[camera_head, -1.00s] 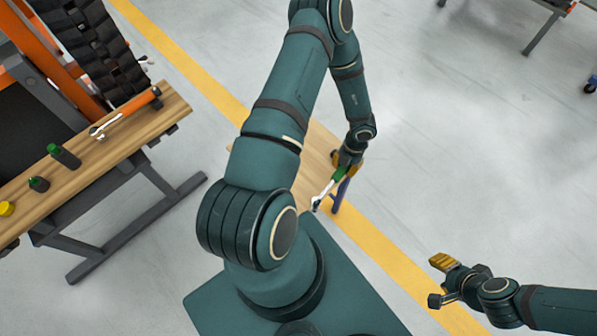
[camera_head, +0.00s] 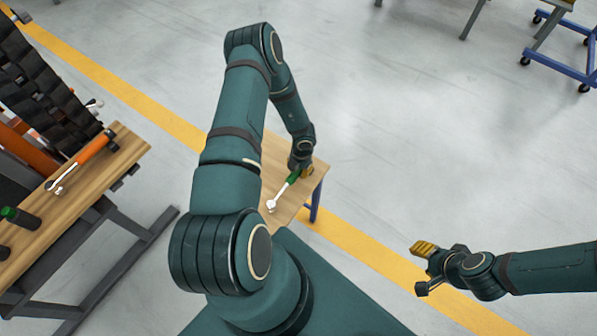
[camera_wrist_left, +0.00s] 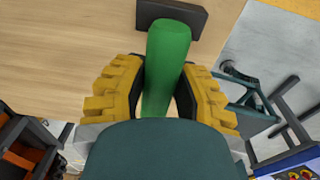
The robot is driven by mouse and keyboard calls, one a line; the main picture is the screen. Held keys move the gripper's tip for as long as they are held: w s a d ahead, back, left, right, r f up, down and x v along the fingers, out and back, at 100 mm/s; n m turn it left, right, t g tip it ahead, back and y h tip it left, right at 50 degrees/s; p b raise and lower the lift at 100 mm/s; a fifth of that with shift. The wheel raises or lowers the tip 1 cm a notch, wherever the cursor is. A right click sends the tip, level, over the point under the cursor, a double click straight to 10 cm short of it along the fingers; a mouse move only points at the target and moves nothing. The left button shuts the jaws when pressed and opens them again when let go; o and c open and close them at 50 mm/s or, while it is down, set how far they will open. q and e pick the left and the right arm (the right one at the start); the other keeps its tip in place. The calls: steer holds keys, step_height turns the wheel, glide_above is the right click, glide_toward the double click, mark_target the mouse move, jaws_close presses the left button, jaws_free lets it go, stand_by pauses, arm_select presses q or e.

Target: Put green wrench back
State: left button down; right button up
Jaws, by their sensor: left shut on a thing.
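The green wrench (camera_head: 293,177) has a green handle and a silver head that points down and left in the head view. My left gripper (camera_head: 304,170) is shut on its green handle and holds it over the small wooden table. In the left wrist view the green handle (camera_wrist_left: 165,65) sits between the yellow finger pads of my left gripper (camera_wrist_left: 165,92). My right gripper (camera_head: 424,268) is at the lower right, away from the table, with yellow pads showing; nothing shows in it.
The small wooden table (camera_head: 287,212) has blue legs. A wooden bench (camera_head: 105,170) at left bears an orange-handled wrench (camera_head: 85,157) and a dark green-topped bottle (camera_head: 20,218). A dark block (camera_wrist_left: 172,18) lies on the wood in the wrist view. A blue cart (camera_head: 565,62) stands far right.

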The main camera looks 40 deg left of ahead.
arm_select(q)
steer(key=shift+f, duration=0.9)
steer(key=c, duration=0.8)
jaws_free()
steer(key=shift+o, duration=0.2)
